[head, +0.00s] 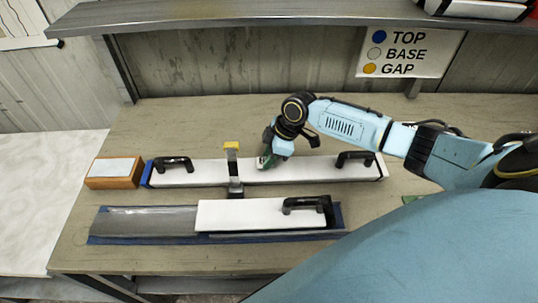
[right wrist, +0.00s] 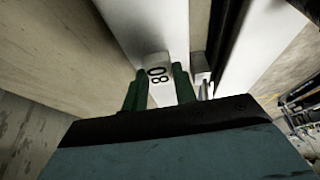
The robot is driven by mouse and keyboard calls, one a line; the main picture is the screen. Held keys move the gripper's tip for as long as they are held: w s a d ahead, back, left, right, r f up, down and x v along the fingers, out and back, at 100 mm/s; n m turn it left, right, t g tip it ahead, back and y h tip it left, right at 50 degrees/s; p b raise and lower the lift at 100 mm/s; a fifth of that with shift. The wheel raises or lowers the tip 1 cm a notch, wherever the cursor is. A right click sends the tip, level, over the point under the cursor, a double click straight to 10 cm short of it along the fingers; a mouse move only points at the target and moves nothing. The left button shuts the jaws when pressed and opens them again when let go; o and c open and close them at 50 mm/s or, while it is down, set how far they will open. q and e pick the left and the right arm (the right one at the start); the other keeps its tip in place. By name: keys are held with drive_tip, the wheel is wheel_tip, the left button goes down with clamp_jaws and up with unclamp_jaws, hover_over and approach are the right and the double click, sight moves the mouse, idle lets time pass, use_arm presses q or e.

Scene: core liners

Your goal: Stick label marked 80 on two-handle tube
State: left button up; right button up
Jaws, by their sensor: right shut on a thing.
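The two-handle tube (head: 210,173) is a long white bar lying across the table, with a black handle near each end and a blue left end. My right gripper (head: 265,162) is over the tube's middle, just right of a yellow-topped post. In the right wrist view, its green fingers (right wrist: 158,92) are shut on a small white label (right wrist: 158,72) marked 80. The white tube (right wrist: 137,25) shows beyond the label. I cannot tell whether the label touches the tube. My left gripper is not in view.
A yellow-topped post (head: 232,160) stands at the tube's middle. In front lies a blue-edged tray (head: 100,238) with a shorter white one-handle piece (head: 255,214). A brown box (head: 115,183) with a pale top is at the left. A sign (head: 408,53) reads TOP, BASE, GAP.

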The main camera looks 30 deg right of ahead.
drive_tip(key=shift+f+b, duration=0.7)
drive_tip(key=shift+f, duration=0.4)
idle(0.3)
drive_tip(key=o, duration=1.4)
drive_tip(key=shift+r, duration=0.1)
drive_tip(key=shift+r+p, duration=3.5)
drive_tip(key=shift+p, duration=0.05)
